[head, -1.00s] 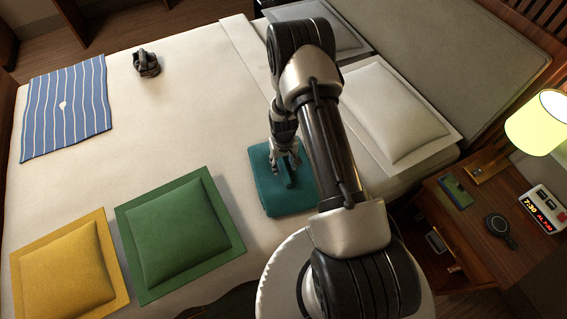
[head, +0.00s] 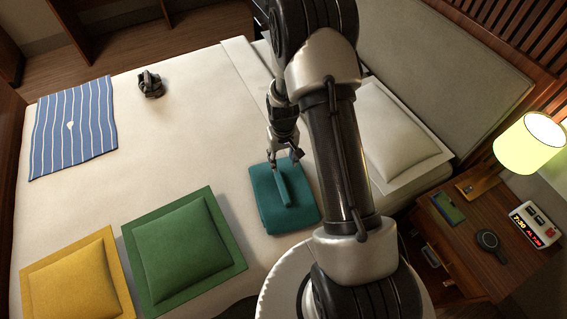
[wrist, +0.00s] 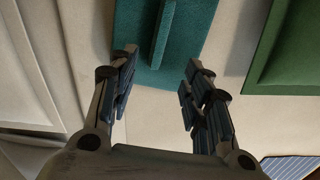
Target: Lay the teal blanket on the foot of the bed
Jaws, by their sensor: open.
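The teal blanket (head: 304,208) lies folded on the bed (head: 190,125), near the white pillow at the headboard end, with a raised narrow ridge along its top. It also shows at the top of the wrist view (wrist: 188,52). My gripper (head: 285,157) is at the blanket's far edge in the head view, apart from the ridge. In the wrist view my gripper (wrist: 160,66) is open, with nothing between its fingers. The ridge is ahead of the fingertips. The foot of the bed is on the left in the head view.
A blue striped cloth (head: 88,135) and a dark object (head: 150,84) lie toward the foot. Green (head: 185,245) and yellow (head: 75,280) cushions line the near side. A white pillow (head: 395,130), nightstand (head: 465,255) and lamp (head: 525,148) are right. The bed's middle is clear.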

